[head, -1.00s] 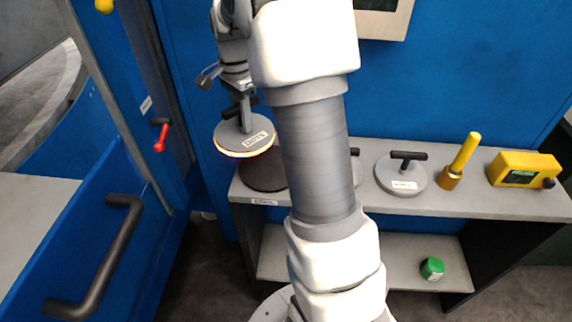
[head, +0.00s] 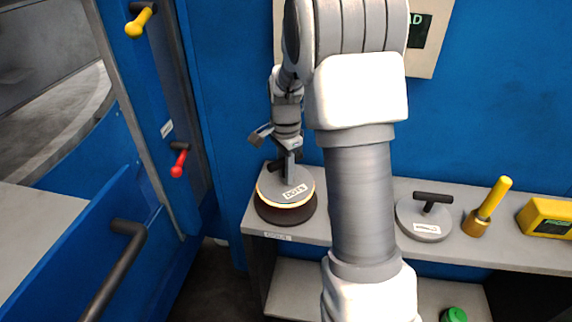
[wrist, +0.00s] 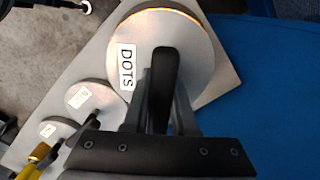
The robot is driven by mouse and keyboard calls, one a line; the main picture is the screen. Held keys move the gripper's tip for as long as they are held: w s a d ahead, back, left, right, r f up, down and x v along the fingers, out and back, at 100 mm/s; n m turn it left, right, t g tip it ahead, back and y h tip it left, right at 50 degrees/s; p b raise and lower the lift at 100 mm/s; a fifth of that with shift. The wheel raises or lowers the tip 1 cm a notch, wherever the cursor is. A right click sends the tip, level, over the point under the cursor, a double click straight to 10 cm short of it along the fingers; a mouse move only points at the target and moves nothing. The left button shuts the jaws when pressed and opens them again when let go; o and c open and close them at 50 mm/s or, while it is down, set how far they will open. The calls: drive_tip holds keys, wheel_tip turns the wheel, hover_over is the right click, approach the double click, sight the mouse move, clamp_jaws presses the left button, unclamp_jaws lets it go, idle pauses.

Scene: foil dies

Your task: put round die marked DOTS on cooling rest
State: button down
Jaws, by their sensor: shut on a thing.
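The round die marked DOTS (head: 286,184) is a grey disc with a glowing orange rim and a dark handle. In the wrist view the die (wrist: 190,50) lies flat below the fingers, its label readable. My gripper (head: 289,160) is shut on its dark handle; the gripper also shows in the wrist view (wrist: 160,100). The cooling rest (head: 286,216), a dark round block, is directly under the die at the shelf's left end. The die covers its top. I cannot tell whether the two touch.
The grey shelf (head: 330,230) carries another round die (head: 424,218), a yellow-handled tool (head: 488,205) and a yellow box (head: 548,217) to the right. A green-topped can (head: 454,315) is lower down. A blue panel with a black handle (head: 115,265) stands at left.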

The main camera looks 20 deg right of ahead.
drive_tip(key=shift+w+f, duration=0.1)
drive_tip(key=shift+f, duration=1.95)
drive_tip(key=shift+f, duration=0.15)
drive_tip(key=c, duration=0.7)
unclamp_jaws()
drive_tip(key=shift+f, duration=0.1)
wheel_tip(320, 180, up, 12)
drive_tip(key=shift+r+p, duration=0.2)
drive_tip(key=shift+p, duration=0.1)
